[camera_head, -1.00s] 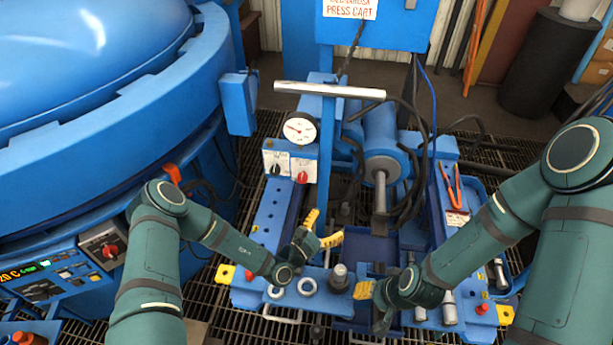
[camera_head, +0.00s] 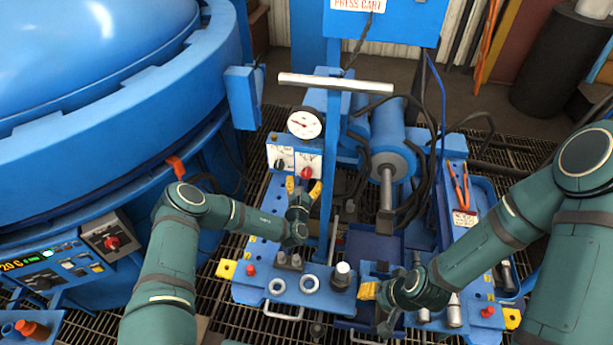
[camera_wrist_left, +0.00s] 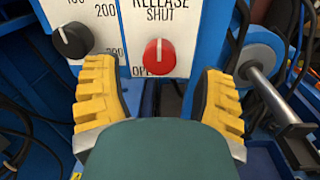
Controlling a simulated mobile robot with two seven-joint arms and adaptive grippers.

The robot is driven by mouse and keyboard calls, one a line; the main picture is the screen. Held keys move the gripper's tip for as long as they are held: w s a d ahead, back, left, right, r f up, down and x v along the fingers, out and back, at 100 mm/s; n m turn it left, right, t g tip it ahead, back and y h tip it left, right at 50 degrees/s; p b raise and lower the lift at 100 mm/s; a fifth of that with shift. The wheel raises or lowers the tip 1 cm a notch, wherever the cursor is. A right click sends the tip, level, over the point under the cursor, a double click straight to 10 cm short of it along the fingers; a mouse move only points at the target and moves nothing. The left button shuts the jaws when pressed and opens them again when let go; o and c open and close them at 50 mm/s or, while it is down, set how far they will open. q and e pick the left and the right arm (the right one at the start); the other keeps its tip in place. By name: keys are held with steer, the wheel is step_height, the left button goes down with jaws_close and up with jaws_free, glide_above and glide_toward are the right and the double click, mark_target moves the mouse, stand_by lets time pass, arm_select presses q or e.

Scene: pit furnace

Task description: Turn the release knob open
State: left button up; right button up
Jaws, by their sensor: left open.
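The red release knob (camera_head: 306,173) sits on a white label plate below the dial gauge. In the left wrist view the knob (camera_wrist_left: 159,57) is centred, its pale mark upright towards SHUT; OPEN is printed at lower left, partly hidden. My left gripper (camera_head: 303,187) is open just in front of the panel, its yellow fingers (camera_wrist_left: 157,80) apart, left and right of the knob and slightly below it. I see no contact with the knob. My right gripper (camera_head: 368,290) is low over the cart's front; its far finger is hidden, so its opening is unclear.
A black knob (camera_head: 280,164) sits close left of the red one, near my left finger. The dial gauge (camera_head: 304,123) is above. A blue post with a metal crossbar (camera_head: 335,84) stands close right, then the press cylinder (camera_head: 387,150). The blue furnace (camera_head: 100,120) fills the left.

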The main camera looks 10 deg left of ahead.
mark_target(306, 176)
arm_select(q)
steer(key=shift+w+b, duration=0.35)
steer(key=shift+w, duration=1.8)
steer(key=shift+a, duration=0.1)
jaws_close()
